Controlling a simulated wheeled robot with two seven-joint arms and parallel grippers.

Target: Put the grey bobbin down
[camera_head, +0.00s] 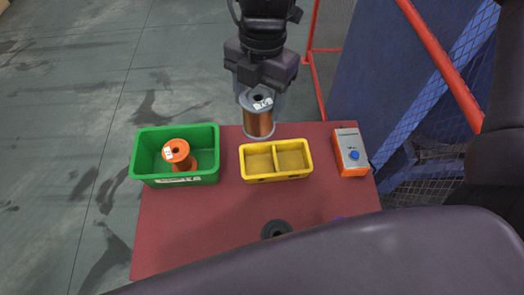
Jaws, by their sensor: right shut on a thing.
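The grey bobbin (258,121) has grey flanges and copper-coloured wire wound on its core. It is upright at the far edge of the red table (200,225). My right gripper (262,90) comes down from the top of the view and is shut on the bobbin's upper part. I cannot tell whether the bobbin's lower flange touches the table. My left gripper is not in view.
A green bin (145,173) holding an orange bobbin (178,153) stands at the left. A yellow two-compartment tray (276,176) lies just in front of the grey bobbin. An orange-and-grey box (350,150) with a blue knob is at the right. A dark round thing (276,229) lies near the front.

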